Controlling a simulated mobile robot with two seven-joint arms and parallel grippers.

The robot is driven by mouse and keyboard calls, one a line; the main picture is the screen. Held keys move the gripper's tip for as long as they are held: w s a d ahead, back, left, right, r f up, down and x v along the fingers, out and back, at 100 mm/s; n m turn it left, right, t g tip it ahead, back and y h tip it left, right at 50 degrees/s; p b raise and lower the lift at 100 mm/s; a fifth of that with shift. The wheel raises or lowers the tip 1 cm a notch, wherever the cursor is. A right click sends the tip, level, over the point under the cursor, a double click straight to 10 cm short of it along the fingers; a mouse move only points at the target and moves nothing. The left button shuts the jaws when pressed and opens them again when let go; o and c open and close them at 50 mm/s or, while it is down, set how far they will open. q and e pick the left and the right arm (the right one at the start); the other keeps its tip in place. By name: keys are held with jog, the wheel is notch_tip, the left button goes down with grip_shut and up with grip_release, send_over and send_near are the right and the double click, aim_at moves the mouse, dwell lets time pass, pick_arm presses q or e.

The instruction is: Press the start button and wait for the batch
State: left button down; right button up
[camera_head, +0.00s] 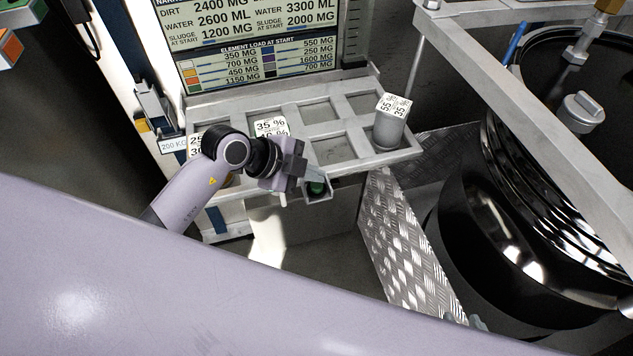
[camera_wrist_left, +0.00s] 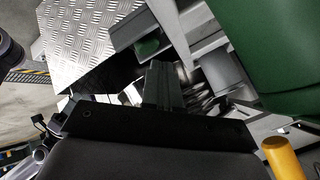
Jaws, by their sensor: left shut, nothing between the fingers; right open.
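The green start button (camera_head: 317,188) sits in a small grey housing at the front edge of the slotted tray. It also shows near the top of the left wrist view (camera_wrist_left: 148,46). My left gripper (camera_head: 296,181) is shut and empty, just left of the button housing. In the left wrist view its fingers (camera_wrist_left: 163,75) end just below the button; I cannot tell whether they touch it. My right gripper is not identifiable in either view.
A display panel (camera_head: 262,50) stands behind the tray (camera_head: 300,115). A grey canister (camera_head: 390,122) with a white label sits at the tray's right end. A treadplate (camera_head: 395,235) and a shiny black tank (camera_head: 530,240) lie right, behind a grey rail (camera_head: 500,75).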

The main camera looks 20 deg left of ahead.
aim_at(312, 187)
pick_arm(q)
jog(key=shift+f, duration=0.35)
jog(key=shift+f, duration=0.55)
dwell(0.5)
jog(key=shift+r, duration=0.1)
jog(key=shift+r+p, duration=0.9)
jog(key=shift+p, duration=0.4)
jog(key=shift+r+p, duration=0.75)
jog(key=shift+p, duration=0.1)
notch_tip(312, 187, up, 4)
jog(key=p, duration=0.4)
jog(key=shift+f+p, duration=0.15)
jog(key=shift+p, duration=0.15)
jog(key=shift+f, duration=0.15)
